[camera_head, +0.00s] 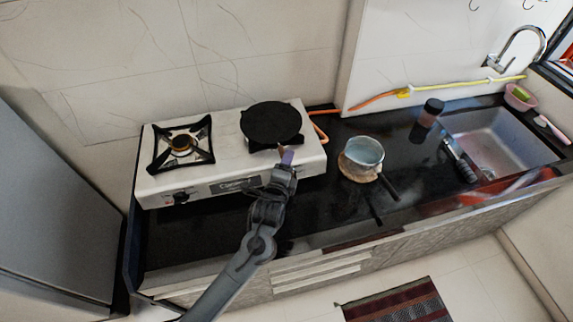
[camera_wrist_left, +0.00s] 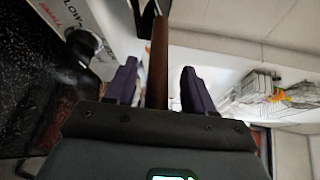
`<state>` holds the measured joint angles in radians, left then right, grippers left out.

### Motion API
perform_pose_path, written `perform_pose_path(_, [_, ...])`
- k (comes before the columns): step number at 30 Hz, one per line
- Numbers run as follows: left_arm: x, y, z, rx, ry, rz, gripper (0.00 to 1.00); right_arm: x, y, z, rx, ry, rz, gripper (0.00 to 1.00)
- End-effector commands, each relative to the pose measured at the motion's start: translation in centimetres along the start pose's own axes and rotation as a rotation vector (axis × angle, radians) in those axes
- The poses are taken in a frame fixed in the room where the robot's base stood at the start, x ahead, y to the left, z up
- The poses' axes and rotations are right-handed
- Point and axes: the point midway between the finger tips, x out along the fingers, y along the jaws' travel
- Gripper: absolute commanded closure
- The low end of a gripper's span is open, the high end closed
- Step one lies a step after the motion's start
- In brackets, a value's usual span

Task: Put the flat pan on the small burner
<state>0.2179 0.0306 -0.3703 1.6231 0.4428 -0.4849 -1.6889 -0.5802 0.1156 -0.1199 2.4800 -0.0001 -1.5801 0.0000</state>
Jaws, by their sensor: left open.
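The flat pan (camera_head: 270,122), round and black, sits on the right burner of the white two-burner stove and hides most of that burner. The left burner (camera_head: 181,143), with a black grate and brass centre, is bare. My left gripper (camera_head: 285,157) is at the pan's near edge, over the stove's front. In the left wrist view, its two purple fingers (camera_wrist_left: 159,85) are open, with the pan's brown handle (camera_wrist_left: 159,50) between them. Gaps show on both sides of the handle. My right gripper is not in view.
The stove (camera_head: 220,176) stands on a black counter against the wall. Right of it are a pot (camera_head: 364,151) on a round brown mat, a dark bottle (camera_head: 427,117) and a sink (camera_head: 497,140). An orange hose runs behind. The counter before the stove is clear.

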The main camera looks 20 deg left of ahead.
Motion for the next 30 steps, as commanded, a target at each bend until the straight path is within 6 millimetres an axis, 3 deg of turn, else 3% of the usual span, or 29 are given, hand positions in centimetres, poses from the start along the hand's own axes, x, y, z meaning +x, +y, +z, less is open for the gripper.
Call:
perform_pose_path(8, [-1.3,-0.2,0.1,0.001,-0.001,0.000,0.47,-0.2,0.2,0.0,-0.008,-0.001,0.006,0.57])
perform_pose_path(21, [-8.9,-0.2,0.0,0.000,0.001,0.002,0.47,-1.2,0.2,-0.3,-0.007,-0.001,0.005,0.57])
perform_pose_path(30, [-11.8,-0.1,0.0,-0.001,0.000,0.001,0.47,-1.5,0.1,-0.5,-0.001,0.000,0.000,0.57])
